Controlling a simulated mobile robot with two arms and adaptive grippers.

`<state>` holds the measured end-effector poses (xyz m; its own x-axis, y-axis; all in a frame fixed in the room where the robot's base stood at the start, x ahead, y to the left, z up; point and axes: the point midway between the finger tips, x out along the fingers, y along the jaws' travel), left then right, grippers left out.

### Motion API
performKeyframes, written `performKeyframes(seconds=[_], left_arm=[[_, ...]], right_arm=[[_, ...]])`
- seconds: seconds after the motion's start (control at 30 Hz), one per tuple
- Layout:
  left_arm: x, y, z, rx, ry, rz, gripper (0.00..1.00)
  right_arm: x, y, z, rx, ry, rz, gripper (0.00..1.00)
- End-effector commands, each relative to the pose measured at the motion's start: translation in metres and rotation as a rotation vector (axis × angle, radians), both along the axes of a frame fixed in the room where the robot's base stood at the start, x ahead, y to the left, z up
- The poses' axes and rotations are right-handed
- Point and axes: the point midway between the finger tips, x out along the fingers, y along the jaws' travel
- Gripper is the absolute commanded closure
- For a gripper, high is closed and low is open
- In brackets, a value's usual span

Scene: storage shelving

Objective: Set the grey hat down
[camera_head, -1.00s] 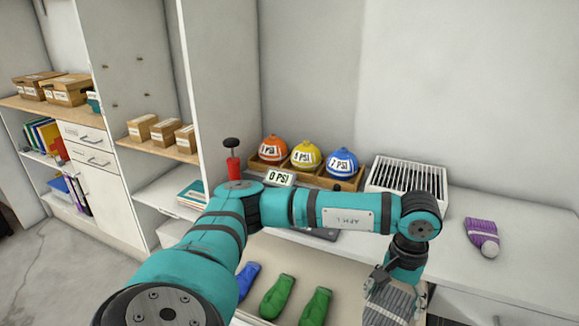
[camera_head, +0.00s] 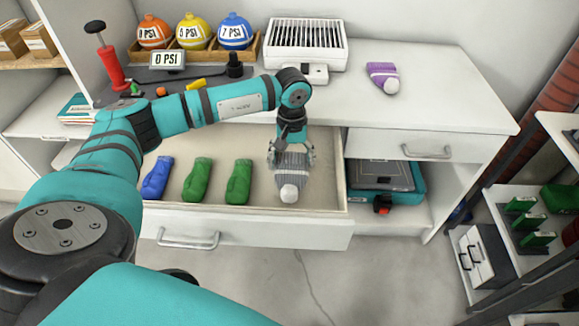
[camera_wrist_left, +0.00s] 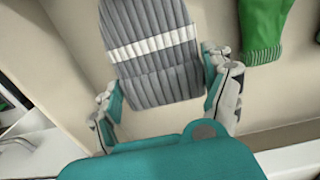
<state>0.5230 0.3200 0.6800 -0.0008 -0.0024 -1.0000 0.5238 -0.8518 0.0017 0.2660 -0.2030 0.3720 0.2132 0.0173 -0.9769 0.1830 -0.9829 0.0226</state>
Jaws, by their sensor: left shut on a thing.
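The grey hat (camera_head: 291,170) is knitted, with a white stripe and a white pompom. It is at the right end of the open drawer (camera_head: 326,206) in the head view, over the drawer's floor; I cannot tell whether it touches it. My left gripper (camera_head: 291,154) is shut on the hat's far edge, reaching down from above. In the left wrist view the grey hat (camera_wrist_left: 152,52) shows between the fingers of the left gripper (camera_wrist_left: 168,100). My right gripper is not in view.
A blue glove (camera_head: 157,178) and two green gloves (camera_head: 198,180) lie left of the hat in the drawer. A purple hat (camera_head: 382,76) lies on the counter (camera_head: 440,90). Coloured balls, a pump and a white slatted box (camera_head: 306,43) stand behind.

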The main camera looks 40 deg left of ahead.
Motion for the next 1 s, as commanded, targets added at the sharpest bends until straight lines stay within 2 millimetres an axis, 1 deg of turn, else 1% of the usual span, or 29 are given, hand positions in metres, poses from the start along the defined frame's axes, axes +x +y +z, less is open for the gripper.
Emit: performKeyframes(seconds=[0.1, 0.23, 0.4, 0.67, 0.7, 0.83, 1.0], left_arm=[[-0.001, 0.0, -0.021, 0.002, 0.003, 0.0, 0.55], [-0.001, 0.0, -0.04, 0.001, 0.003, 0.0, 0.55], [0.0, 0.0, -0.042, 0.001, -0.001, -0.001, 0.55], [0.0, 0.0, -0.044, 0.0, 0.0, -0.001, 0.55], [0.0, 0.0, -0.044, 0.001, 0.001, -0.001, 0.16], [0.0, 0.0, -0.044, 0.001, 0.001, -0.001, 0.0], [0.0, 0.0, -0.044, 0.001, 0.001, -0.001, 0.0]], right_arm=[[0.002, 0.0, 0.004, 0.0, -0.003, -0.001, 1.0], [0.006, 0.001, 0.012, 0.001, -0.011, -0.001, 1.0], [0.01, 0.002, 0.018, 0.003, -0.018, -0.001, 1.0], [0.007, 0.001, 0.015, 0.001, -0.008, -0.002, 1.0], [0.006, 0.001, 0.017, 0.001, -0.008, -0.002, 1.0], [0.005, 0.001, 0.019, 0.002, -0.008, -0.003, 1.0], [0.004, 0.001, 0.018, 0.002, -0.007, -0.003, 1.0]])
